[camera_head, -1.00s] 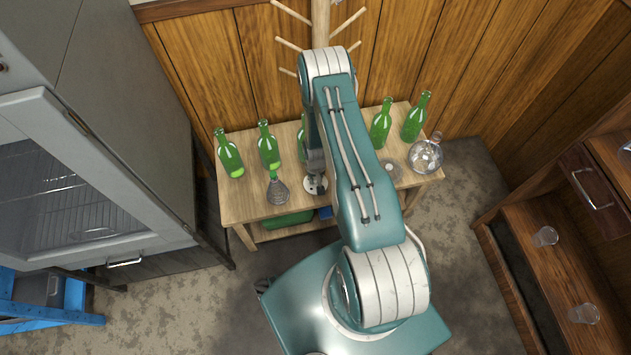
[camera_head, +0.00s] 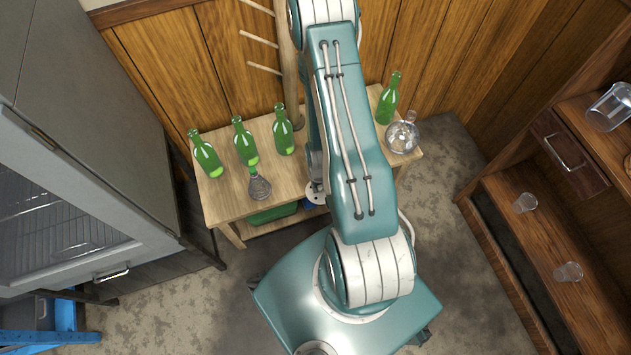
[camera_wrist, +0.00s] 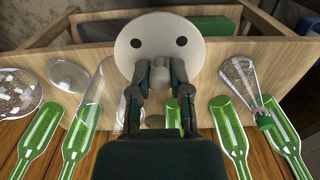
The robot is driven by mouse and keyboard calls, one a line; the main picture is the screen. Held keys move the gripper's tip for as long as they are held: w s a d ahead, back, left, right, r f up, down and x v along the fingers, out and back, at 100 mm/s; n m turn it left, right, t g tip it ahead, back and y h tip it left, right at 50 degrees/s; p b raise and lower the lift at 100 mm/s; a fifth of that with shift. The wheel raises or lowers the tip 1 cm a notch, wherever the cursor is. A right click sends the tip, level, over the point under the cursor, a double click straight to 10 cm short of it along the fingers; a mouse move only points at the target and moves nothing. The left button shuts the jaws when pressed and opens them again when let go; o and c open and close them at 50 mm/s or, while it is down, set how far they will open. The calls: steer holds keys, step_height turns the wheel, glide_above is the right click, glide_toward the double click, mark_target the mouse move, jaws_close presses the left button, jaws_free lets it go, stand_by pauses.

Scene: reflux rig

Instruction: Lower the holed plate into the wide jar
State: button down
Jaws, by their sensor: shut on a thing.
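The holed plate (camera_wrist: 160,42) is a white disc with two dark holes. In the head view the plate (camera_head: 315,196) shows partly past my arm, over the table's front edge. A clear tall glass cylinder (camera_wrist: 103,92) stands left of my gripper in the wrist view, apart from the plate. I cannot tell whether it is the wide jar. My arm hides part of the table in the head view.
Several green bottles (camera_head: 206,157) stand along the wooden table (camera_head: 228,207). A conical flask (camera_head: 259,187) is left of my arm, a round flask (camera_head: 402,137) right of it. A clear glass vessel (camera_head: 610,108) sits on the right shelf. A wooden rack (camera_head: 290,70) stands behind.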

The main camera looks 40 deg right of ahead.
steer(key=shift+r, duration=2)
steer(key=shift+w, duration=0.1)
